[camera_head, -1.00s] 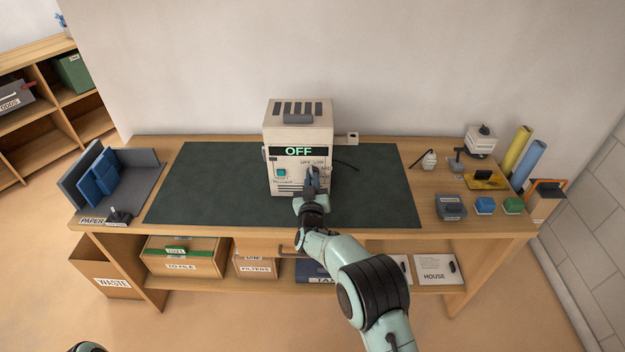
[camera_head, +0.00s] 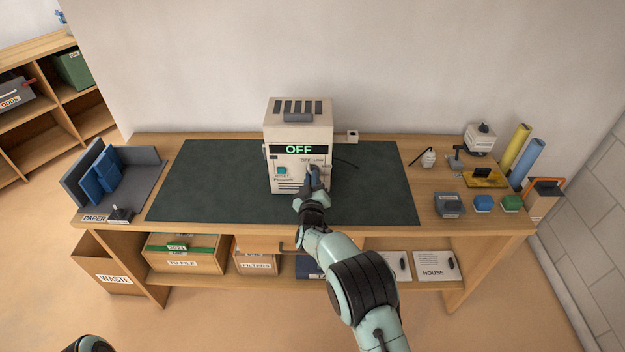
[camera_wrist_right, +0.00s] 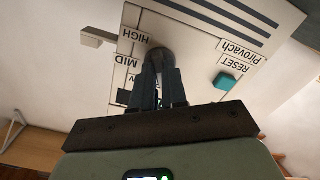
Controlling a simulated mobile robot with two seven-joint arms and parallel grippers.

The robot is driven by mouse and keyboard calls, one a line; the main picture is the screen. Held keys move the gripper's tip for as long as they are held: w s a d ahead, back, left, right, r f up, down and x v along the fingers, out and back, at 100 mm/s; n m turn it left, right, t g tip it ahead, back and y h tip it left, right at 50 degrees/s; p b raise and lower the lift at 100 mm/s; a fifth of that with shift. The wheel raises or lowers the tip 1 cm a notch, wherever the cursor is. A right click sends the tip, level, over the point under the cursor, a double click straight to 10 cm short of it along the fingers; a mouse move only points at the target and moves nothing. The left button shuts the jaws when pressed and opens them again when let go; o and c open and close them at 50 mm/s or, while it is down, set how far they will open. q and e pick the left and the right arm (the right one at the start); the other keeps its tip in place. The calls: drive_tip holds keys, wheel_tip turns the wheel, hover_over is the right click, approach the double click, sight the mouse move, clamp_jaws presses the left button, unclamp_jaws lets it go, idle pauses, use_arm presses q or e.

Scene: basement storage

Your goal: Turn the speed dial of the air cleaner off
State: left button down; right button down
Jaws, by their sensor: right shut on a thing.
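The air cleaner (camera_head: 299,123) is a cream box standing upright on the dark mat at the middle of the workbench. Its display (camera_head: 298,150) reads OFF in green. The speed dial (camera_wrist_right: 160,57) is a dark round knob on the front panel, with HIGH and MID labels beside it in the wrist view. My right gripper (camera_head: 314,176) is at the dial; in the wrist view its fingers (camera_wrist_right: 160,80) are shut on the knob. The fingers hide part of the dial and a lower label. A teal reset button (camera_wrist_right: 225,81) sits beside it. My left gripper is out of view.
Blue folders (camera_head: 103,172) stand at the bench's left. A small block (camera_head: 352,136) juts beside the cleaner.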

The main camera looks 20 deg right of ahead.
drive_tip(key=c, duration=1.2)
unclamp_jaws()
drive_tip(key=shift+o, duration=0.2)
drive_tip(key=shift+s, duration=0.1)
drive_tip(key=v, duration=1.3)
drive_tip(key=shift+s, duration=0.15)
drive_tip(key=shift+a, duration=0.1)
